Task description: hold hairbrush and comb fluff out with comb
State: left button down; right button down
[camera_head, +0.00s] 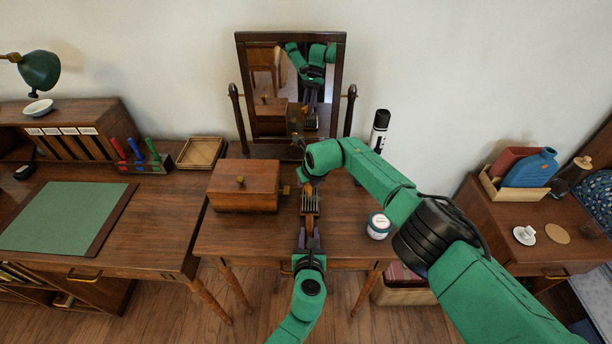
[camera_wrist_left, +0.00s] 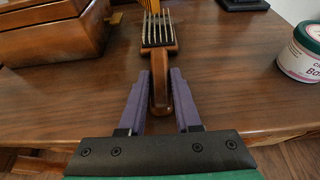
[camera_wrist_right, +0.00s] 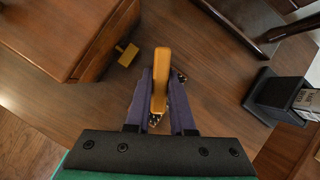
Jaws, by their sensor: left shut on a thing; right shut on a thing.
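The hairbrush (camera_head: 310,213) is over the front middle of the dressing table, with its bristles facing up. My left gripper (camera_head: 309,236) is shut on the hairbrush handle; the handle also shows between the purple fingers in the left wrist view (camera_wrist_left: 162,95). The comb (camera_wrist_right: 160,78) is yellow-orange and is held in my right gripper (camera_wrist_right: 160,90). In the left wrist view the comb (camera_wrist_left: 148,4) shows at the far end of the bristles; I cannot tell if it touches them. Fluff is not clear in any view.
A wooden box (camera_head: 245,188) stands close to the left of the brush. A white jar (camera_head: 378,226) is to the right. A mirror (camera_head: 291,95) and a black-and-white can (camera_head: 379,130) stand behind. The tabletop between box and jar is mostly free.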

aim_at(309, 194)
dwell(0.5)
jog(key=shift+s+d+f, duration=0.1)
jog(key=shift+s+f, duration=0.05)
jog(key=shift+s, duration=1.85)
jog(key=shift+d+f, duration=0.1)
jog(key=shift+d, duration=0.65)
jog(key=shift+w+f, duration=0.15)
jog(key=shift+w, duration=1.85)
jog(key=shift+d+f, duration=0.1)
jog(key=shift+d, duration=0.7)
jog(key=shift+s+f, duration=0.15)
jog(key=shift+s, duration=1.9)
